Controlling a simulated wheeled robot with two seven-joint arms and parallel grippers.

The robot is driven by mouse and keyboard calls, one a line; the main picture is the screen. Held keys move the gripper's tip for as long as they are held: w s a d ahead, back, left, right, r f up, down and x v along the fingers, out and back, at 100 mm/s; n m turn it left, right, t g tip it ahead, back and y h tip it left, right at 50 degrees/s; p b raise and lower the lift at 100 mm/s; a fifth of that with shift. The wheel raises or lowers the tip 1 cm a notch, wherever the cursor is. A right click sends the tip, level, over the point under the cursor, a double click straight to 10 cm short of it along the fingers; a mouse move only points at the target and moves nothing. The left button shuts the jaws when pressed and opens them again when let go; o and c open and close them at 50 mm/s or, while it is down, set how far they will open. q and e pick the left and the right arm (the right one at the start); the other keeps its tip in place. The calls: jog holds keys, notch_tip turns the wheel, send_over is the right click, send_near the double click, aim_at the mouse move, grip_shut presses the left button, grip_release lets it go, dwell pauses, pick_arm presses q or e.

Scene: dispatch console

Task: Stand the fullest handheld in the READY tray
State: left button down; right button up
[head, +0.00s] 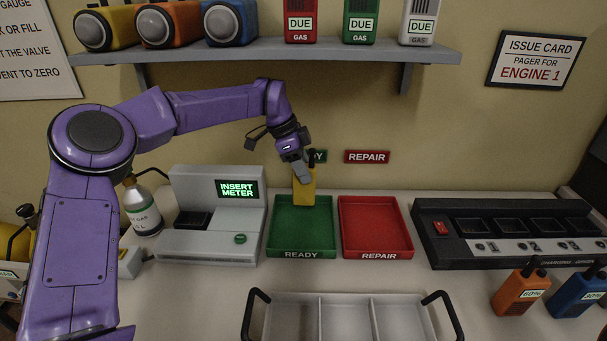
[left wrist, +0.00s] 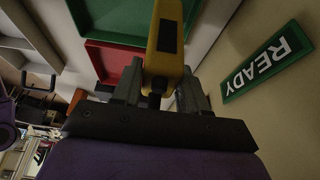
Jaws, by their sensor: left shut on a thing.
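My left gripper (head: 298,172) is shut on a yellow handheld (head: 304,190), gripping it near its top. It is upright at the back of the green READY tray (head: 302,232). I cannot tell whether its base touches the tray floor. Its charge label does not show. The left wrist view also shows the yellow handheld (left wrist: 166,38) between the fingers. An orange handheld (head: 519,292) marked 60% and a blue handheld (head: 577,296), its label seeming to read 50%, stand at the right front. My right gripper is not in view.
A red REPAIR tray (head: 375,230) is beside the READY tray and looks empty. A grey meter station (head: 215,215) reads INSERT METER at left. A black charging rack (head: 510,235) is at right. An empty divided grey tray (head: 345,330) lies in front. A shelf (head: 270,50) hangs above.

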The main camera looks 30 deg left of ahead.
pick_arm(q)
notch_tip(320, 180, down, 3)
jog(key=shift+f+p, duration=0.15)
jog(key=shift+p, duration=0.9)
jog(key=shift+w+f, duration=0.15)
jog(key=shift+f, duration=0.15)
jog(key=shift+f+b, duration=0.15)
jog(key=shift+b, duration=0.25)
jog(key=c, duration=0.6)
grip_release()
jog(key=shift+r, duration=0.3)
jog(key=b+v, duration=0.1)
jog(key=v, duration=0.6)
jog(key=shift+a+r, duration=0.1)
jog(key=shift+r, duration=0.05)
